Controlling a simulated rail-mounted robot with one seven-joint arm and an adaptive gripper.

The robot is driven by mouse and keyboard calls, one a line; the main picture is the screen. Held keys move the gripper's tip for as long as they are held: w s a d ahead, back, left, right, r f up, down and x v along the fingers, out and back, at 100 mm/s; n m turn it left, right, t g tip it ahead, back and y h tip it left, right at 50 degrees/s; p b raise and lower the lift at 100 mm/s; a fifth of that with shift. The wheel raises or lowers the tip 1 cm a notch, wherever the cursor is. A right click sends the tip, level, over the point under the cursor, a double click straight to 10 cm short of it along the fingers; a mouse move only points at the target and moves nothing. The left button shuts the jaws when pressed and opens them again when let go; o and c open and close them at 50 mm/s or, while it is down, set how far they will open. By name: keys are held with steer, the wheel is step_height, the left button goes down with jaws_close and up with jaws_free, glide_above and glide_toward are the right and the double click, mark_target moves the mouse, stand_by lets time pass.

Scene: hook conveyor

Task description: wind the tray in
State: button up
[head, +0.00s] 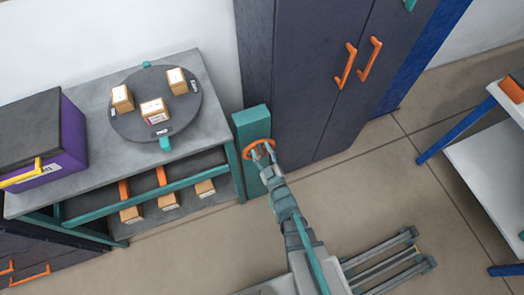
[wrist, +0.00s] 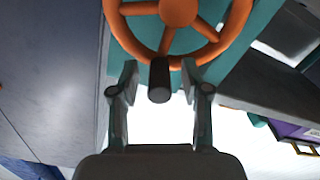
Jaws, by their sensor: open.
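An orange handwheel (head: 258,147) is mounted on a teal post (head: 248,122) at the right end of the bench. It also shows at the top of the wrist view (wrist: 178,12), with a dark crank knob (wrist: 159,82) sticking out from its rim. My gripper (head: 263,152) is at the wheel. In the wrist view its open fingers (wrist: 160,92) stand on either side of the knob; I cannot tell whether they touch it. A dark lower tray or shelf (head: 218,200) under the bench top holds several small cartons; which part is the movable tray is unclear.
A round dark turntable (head: 130,125) with 3 cartons sits on the grey bench (head: 205,95). A purple case (head: 72,140) stands at its left. A dark cabinet (head: 310,100) with orange handles rises behind the post.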

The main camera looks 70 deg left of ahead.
steer(key=d, duration=0.7)
steer(key=shift+w+d, duration=0.15)
steer(key=shift+d, duration=0.1)
